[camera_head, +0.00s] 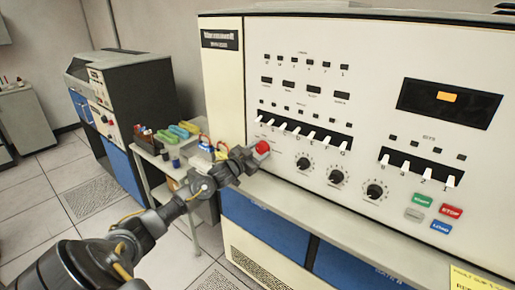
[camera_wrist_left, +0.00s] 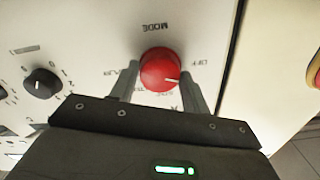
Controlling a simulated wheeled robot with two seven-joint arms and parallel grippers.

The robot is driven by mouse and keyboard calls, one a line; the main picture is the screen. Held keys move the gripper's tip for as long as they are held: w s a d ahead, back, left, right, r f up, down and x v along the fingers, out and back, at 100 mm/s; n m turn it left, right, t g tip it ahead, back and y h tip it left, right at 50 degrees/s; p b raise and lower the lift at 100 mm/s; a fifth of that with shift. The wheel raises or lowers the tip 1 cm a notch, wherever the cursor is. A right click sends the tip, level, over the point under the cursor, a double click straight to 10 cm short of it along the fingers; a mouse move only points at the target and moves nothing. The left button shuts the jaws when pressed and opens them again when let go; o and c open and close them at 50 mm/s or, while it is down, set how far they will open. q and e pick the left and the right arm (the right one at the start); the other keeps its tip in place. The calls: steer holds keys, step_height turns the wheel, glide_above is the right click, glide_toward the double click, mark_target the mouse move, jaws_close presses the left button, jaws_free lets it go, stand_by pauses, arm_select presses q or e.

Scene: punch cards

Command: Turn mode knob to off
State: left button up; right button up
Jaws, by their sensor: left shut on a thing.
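The red mode knob (camera_head: 263,147) is on the cream console panel, near its lower left corner. In the left wrist view the knob (camera_wrist_left: 160,68) shows close up, under an upside-down MODE label. Its white pointer line is at the knob's right side, slanting slightly downward in the picture. An upside-down OFF label (camera_wrist_left: 196,62) is to the knob's right, and other labels are partly hidden. My left gripper (camera_head: 250,155) reaches the knob; in the wrist view its fingers (camera_wrist_left: 160,82) are on either side, shut on it. My right gripper is not in view.
Black dials (camera_head: 337,177) and rows of white switches (camera_head: 303,133) are right of the knob. A ledge (camera_head: 330,222) juts out below the panel. A small table (camera_head: 165,160) with colored items stands left, close beyond my arm. Open tiled floor (camera_head: 50,185) is at left.

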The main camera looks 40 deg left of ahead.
arm_select(q)
steer(key=shift+n+p, duration=1.2)
steer(key=shift+n, duration=0.8)
steer(key=o, duration=1)
steer(key=s+b, duration=0.3)
steer(key=s, duration=0.8)
steer(key=shift+w+d, duration=0.1)
